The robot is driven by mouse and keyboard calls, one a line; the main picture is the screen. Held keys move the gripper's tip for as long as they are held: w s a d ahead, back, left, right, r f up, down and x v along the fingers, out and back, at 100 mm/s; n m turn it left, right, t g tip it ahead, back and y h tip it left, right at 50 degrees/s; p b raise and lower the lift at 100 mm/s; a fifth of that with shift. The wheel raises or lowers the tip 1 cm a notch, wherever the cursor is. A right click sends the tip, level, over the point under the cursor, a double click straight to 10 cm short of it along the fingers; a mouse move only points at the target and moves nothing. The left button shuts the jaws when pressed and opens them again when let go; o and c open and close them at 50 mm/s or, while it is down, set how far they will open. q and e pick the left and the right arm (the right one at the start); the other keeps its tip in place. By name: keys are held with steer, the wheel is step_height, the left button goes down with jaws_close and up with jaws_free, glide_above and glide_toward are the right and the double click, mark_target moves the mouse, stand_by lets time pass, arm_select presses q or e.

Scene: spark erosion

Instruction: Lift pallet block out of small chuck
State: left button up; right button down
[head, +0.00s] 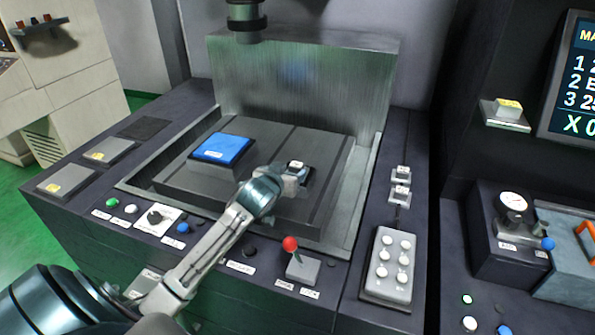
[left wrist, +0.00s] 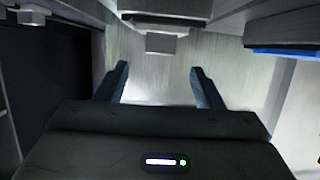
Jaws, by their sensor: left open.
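The small chuck (head: 308,180) is a dark block on the machine table, right of the centre. A small light-topped block (head: 297,164), which looks like the pallet block, sits at its top. My left gripper (head: 292,174) is at the chuck's near side in the head view and partly covers it. The left wrist view looks upside down. There a grey block (left wrist: 160,43) juts from the chuck edge (left wrist: 165,21), beyond the fingertips. My left gripper (left wrist: 160,76) is open, with nothing visible between the fingers. My right gripper is not in view.
A larger chuck with a blue top (head: 222,147) stands left on the slotted table (head: 290,215). A metal back wall (head: 310,85) rises behind, with a dark tool head (head: 245,18) above.

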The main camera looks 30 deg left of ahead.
mark_target(296, 166)
arm_select(q)
steer(key=x, duration=0.2)
steer(key=shift+w, duration=0.35)
steer(key=p+x, duration=0.2)
steer(key=x, duration=0.2)
steer(key=shift+w+f+p, duration=0.1)
steer(key=shift+f+p, duration=0.15)
steer(key=shift+p, duration=0.1)
steer(key=shift+w+a+f, duration=0.15)
steer(key=shift+w+f, duration=0.15)
steer(key=shift+w, duration=0.15)
steer(key=shift+r, duration=0.1)
jaws_close()
